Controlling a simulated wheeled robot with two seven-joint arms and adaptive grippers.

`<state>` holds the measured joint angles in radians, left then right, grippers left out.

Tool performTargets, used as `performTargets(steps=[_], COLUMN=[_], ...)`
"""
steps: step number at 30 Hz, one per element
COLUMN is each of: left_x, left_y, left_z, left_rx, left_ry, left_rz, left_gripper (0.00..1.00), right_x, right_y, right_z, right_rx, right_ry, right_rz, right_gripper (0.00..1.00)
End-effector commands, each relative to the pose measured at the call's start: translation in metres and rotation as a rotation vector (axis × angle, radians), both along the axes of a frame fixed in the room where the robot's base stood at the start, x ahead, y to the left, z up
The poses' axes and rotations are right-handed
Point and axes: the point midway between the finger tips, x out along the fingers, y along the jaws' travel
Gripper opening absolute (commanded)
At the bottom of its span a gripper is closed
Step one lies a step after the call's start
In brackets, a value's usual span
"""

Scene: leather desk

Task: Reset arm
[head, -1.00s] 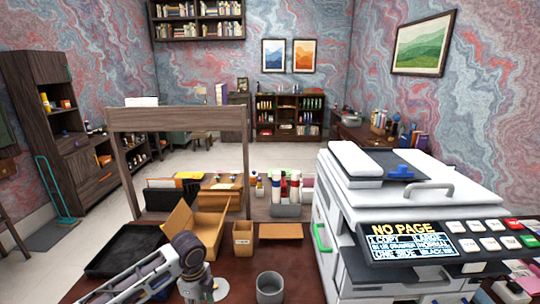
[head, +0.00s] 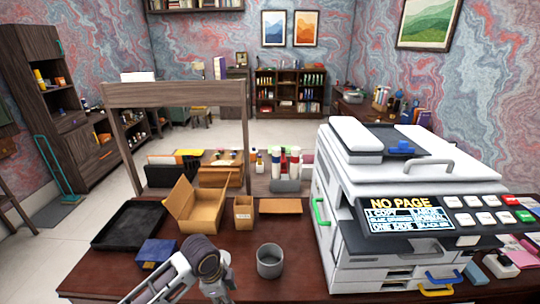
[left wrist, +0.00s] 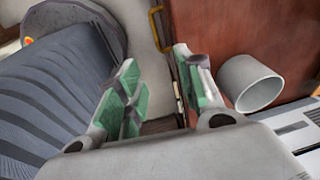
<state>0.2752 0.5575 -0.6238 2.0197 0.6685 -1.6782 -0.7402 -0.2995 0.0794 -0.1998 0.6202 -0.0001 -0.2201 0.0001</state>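My left arm enters the head view from the bottom, in front of the brown desk (head: 305,262). Its jointed dark-and-grey end is left of a grey cup (head: 270,262); the fingers are not clearly visible there. In the left wrist view my left gripper (left wrist: 160,82) shows two separated fingers with green pads and nothing between them. The grey cup (left wrist: 250,82) lies to the right of the fingers, apart from them. My right gripper is in neither current view.
A blue box (head: 157,252), black tray (head: 130,224), open cardboard box (head: 196,208) and small wooden holder (head: 244,214) stand on the desk's left side. A large white copier (head: 400,200) fills the right. Bare desk surrounds the cup.

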Motion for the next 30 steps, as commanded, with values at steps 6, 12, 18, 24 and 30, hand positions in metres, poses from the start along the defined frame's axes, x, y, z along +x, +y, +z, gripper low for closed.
performTargets(steps=[6, 12, 18, 24, 30], left_x=[-0.019, -0.033, -0.047, -0.061, -0.077], left_y=[-0.014, -0.019, -0.016, -0.006, 0.011], left_z=[-0.003, -0.003, -0.003, -0.003, -0.004], left_rx=[-0.062, -0.113, -0.155, -0.188, -0.207], left_ry=[-0.012, -0.022, -0.025, -0.026, -0.028], left_rz=[0.14, 0.285, 0.444, 0.615, 0.796], left_gripper=[0.37, 0.37, 0.37, 0.37, 0.37], right_x=[0.0, 0.0, -0.001, -0.001, -0.001], right_y=[0.0, 0.0, 0.0, 0.0, 0.0], right_z=[0.0, 0.0, 0.0, 0.0, 0.0], right_rx=[0.0, 0.0, 0.0, 0.0, 0.0], right_ry=[0.0, 0.001, 0.001, 0.001, 0.001], right_rz=[0.0, 0.0, 0.0, 0.0, 0.0], right_gripper=[0.4, 0.4, 0.4, 0.4, 0.4])
